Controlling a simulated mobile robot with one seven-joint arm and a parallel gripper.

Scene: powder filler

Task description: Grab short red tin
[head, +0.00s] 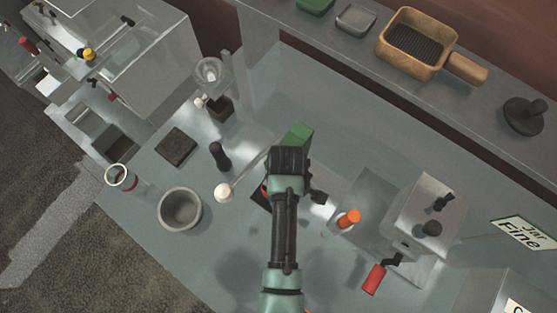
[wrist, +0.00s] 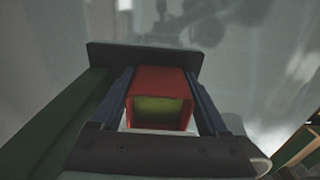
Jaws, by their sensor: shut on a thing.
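The short red tin (wrist: 160,84) shows in the wrist view as a squarish, open-topped box with a yellow-green inside. The two fingers of my gripper (wrist: 160,100) are closed on its left and right sides. In the head view my gripper (head: 288,165) is over the middle of the bench, and my arm hides nearly all of the tin. A dark flat plate (wrist: 110,56) shows just beyond the tin; I cannot tell whether the tin touches it.
A white-ended stick (head: 222,192), a black tamper-like piece (head: 218,155) and a grey bowl (head: 180,210) are to the left. An orange-capped item (head: 348,218) and a cranked metal machine (head: 425,220) are to the right.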

